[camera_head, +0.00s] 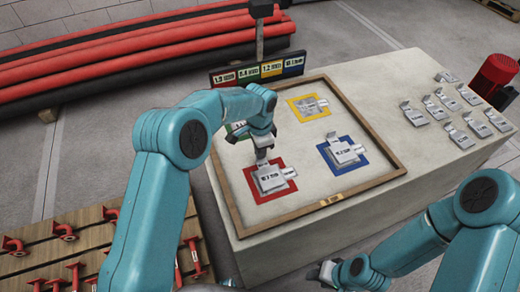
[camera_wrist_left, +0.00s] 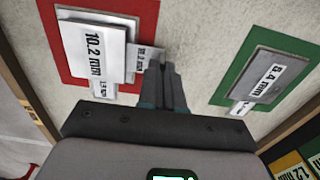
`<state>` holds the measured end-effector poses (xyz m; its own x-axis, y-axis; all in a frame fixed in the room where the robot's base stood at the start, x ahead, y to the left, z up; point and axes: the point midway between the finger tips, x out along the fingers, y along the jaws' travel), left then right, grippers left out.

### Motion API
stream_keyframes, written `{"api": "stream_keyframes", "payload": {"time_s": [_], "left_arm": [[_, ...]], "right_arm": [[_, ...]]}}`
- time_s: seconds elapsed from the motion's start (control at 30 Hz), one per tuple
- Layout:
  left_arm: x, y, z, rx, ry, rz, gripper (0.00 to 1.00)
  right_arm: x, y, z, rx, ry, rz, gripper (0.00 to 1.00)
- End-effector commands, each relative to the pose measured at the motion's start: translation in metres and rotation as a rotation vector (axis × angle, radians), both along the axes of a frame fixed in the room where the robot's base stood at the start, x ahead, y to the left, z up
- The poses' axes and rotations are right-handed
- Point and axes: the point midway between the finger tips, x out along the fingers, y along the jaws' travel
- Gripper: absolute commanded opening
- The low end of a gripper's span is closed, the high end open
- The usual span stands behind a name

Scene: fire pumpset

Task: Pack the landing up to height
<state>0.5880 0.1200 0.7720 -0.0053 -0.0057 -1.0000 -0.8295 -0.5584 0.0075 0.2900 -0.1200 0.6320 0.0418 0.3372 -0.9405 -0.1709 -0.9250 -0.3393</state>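A wooden-framed tray (camera_head: 377,178) on a pale block holds red, green, yellow and blue squares with grey plates on them. On the red square (camera_head: 248,181) lies a plate stack (camera_head: 270,179) whose top label reads 10.2 mm; it also shows in the left wrist view (camera_wrist_left: 90,45). My left gripper (camera_head: 262,148) is over its back edge, fingers close together (camera_wrist_left: 166,66) at the stack's tab, and seems shut on it. The green square (camera_wrist_left: 228,88) bears a plate marked 8.4 mm (camera_wrist_left: 272,75). Plates lie on the blue (camera_head: 345,153) and yellow (camera_head: 310,105) squares. My right gripper (camera_head: 328,272) is low at the front, its fingers unclear.
Several loose plates (camera_head: 440,108) lie on the block right of the tray. A coloured label board (camera_head: 258,72) stands behind the tray, with a dark post by it. Red pipes (camera_head: 130,50) lie behind. A pallet with red fittings (camera_head: 65,235) is at left.

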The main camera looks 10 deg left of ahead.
Motion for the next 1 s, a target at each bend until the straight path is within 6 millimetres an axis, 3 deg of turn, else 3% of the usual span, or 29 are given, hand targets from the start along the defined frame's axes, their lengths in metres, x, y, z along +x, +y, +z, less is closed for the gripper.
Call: {"api": "stream_keyframes", "payload": {"time_s": [0.33, 0.4, 0.43, 0.77, 0.87, 1.0], "left_arm": [[0.000, 0.000, -0.006, 0.000, 0.000, 0.000, 0.00], [0.000, 0.000, -0.005, 0.000, 0.000, 0.000, 0.28], [0.000, 0.000, -0.005, 0.000, 0.000, 0.000, 0.34], [0.000, 0.000, -0.002, 0.000, 0.000, 0.000, 0.34], [0.001, 0.000, 0.009, -0.001, -0.003, 0.001, 0.34], [0.001, 0.000, 0.042, -0.001, -0.006, 0.001, 0.34]], "right_arm": [[0.000, 0.000, -0.004, 0.000, 0.000, 0.000, 0.43], [0.000, 0.000, -0.003, 0.000, 0.000, 0.000, 0.43], [0.000, 0.000, -0.003, 0.000, 0.000, 0.000, 0.43], [0.000, 0.000, -0.003, 0.000, 0.000, 0.000, 0.43], [0.000, 0.000, -0.003, 0.000, 0.000, 0.000, 0.43], [0.000, 0.000, -0.003, 0.000, 0.000, 0.000, 0.43]]}}
